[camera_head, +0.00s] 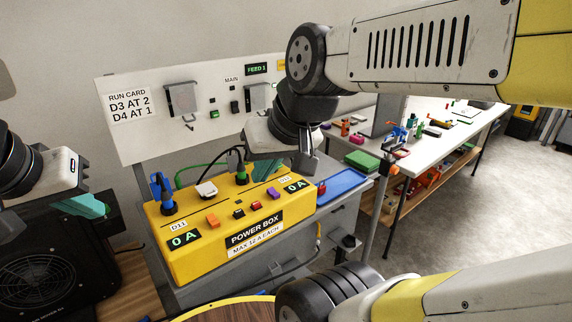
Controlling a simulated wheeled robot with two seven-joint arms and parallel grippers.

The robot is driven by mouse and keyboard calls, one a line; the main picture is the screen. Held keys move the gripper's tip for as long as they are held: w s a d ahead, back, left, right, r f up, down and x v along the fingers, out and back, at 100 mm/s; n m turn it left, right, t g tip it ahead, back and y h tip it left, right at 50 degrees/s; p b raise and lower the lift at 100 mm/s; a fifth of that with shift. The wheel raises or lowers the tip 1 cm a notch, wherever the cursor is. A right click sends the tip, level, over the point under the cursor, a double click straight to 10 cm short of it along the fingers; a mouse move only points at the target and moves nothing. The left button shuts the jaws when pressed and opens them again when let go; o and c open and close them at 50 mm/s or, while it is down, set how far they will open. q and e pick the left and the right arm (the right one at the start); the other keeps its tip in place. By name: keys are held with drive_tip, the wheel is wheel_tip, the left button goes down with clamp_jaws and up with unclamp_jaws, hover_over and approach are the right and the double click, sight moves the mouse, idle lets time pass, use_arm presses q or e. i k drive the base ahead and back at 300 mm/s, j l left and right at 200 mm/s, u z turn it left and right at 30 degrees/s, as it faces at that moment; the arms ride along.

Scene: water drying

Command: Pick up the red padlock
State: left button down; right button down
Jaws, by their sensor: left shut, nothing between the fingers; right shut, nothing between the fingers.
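A small red object (321,188), seemingly the red padlock, lies at the left end of the blue tray (345,180), right of the yellow power box (190,242). It is too small to show its shackle clearly. My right gripper (267,172) hangs over the back of the power box, left of the red object and apart from it. It is shut and empty, and its teal fingers are partly hidden by its own body. My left gripper (92,206) is at the far left, near the black fan unit, shut and empty.
Open floor lies right of the bench.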

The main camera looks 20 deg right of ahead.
sight(321, 189)
drive_tip(key=z, duration=1.2)
